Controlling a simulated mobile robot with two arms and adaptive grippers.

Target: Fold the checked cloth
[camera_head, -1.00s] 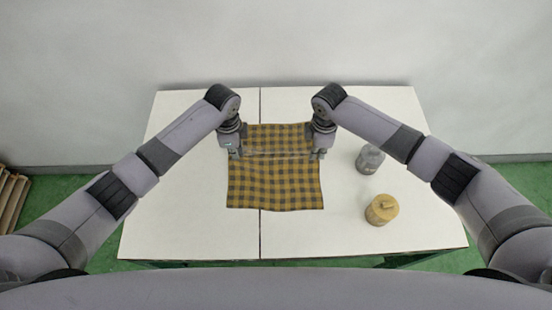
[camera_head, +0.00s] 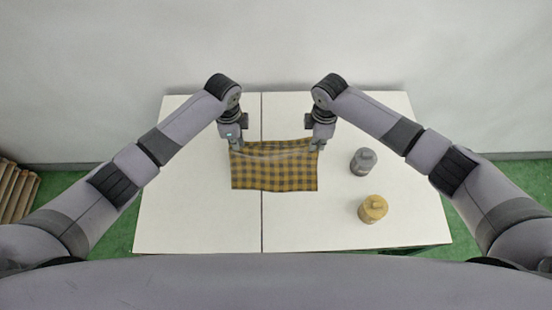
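The checked cloth (camera_head: 275,175), yellow-brown and dark, lies on the white table in front of and between my grippers. A pale, slightly sagging edge runs across it from one gripper to the other. My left gripper (camera_head: 237,146) is at the cloth's far left corner and appears shut on it. My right gripper (camera_head: 317,147) is at the far right corner and appears shut on it too. The fingertips are small and partly hidden against the cloth, and how its layers lie is hard to make out.
A grey lidded jar (camera_head: 362,162) and a yellow lidded pot (camera_head: 373,210) stand right of the cloth. The white table (camera_head: 190,215) is clear at the left and in front. A wooden pallet-like stack (camera_head: 15,190) is on the floor at far left.

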